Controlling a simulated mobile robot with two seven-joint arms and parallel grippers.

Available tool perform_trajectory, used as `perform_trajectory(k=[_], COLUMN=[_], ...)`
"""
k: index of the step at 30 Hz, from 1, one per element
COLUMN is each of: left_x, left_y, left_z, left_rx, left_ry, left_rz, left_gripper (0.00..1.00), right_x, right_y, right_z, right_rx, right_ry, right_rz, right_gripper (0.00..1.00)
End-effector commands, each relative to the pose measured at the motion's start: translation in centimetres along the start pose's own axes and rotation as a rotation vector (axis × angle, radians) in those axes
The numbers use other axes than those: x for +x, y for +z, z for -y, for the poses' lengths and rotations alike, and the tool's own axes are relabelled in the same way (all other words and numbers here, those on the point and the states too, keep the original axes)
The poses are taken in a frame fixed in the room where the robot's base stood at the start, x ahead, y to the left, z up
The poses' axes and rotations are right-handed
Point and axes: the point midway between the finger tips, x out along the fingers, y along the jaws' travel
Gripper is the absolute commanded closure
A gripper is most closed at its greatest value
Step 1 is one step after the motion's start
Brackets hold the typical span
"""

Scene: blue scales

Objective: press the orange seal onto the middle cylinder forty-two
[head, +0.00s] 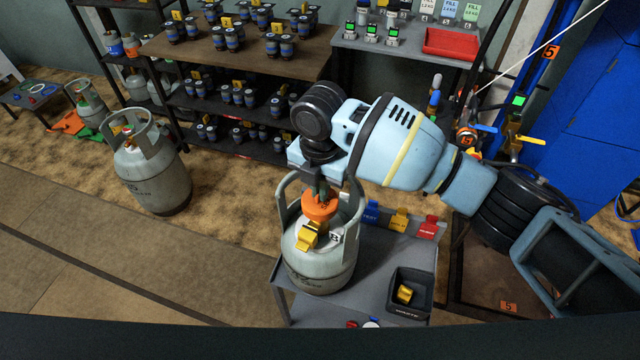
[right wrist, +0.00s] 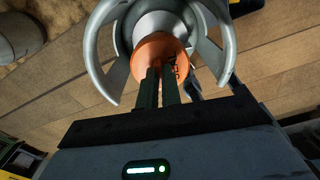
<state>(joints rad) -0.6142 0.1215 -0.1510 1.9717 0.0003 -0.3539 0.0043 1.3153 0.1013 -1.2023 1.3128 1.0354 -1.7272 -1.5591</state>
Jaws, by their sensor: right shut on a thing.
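The orange seal (head: 319,207) is at the top of a grey gas cylinder (head: 318,265), inside its collar handle, in the head view. The cylinder stands upright on a grey bench (head: 375,255). My right gripper (head: 320,188) comes down from above, shut on the seal. In the right wrist view both dark fingers (right wrist: 158,88) meet the orange seal (right wrist: 160,58), which sits over the cylinder's pale top. Whether the seal is fully seated cannot be told. A yellow tag (head: 308,236) hangs at the collar's front. My left gripper is not in view.
A black tray (head: 411,292) with a yellow piece stands on the bench at right. Blue, yellow and red holders (head: 400,220) line its back edge. Another grey cylinder (head: 150,170) stands on the floor at left. Shelves with several small canisters (head: 235,60) are behind.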

Motion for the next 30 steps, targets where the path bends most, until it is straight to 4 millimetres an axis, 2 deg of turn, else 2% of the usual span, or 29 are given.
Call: perform_trajectory(k=[18,19,24,30], left_x=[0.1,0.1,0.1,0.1], left_y=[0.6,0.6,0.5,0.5], left_z=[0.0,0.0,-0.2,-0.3], left_rx=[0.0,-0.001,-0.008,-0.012], left_ry=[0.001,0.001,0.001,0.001], left_rz=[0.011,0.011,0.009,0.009], left_gripper=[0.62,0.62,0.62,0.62], right_x=[1.4,1.4,1.3,1.3], right_y=[0.0,0.0,0.0,0.0], right_z=[0.0,0.0,0.0,0.0], right_rx=[0.0,0.0,0.0,0.0], right_ry=[-0.001,0.0,0.0,0.0], right_rz=[-0.001,-0.001,0.0,0.0], right_gripper=[1.0,0.93,0.7,0.69])
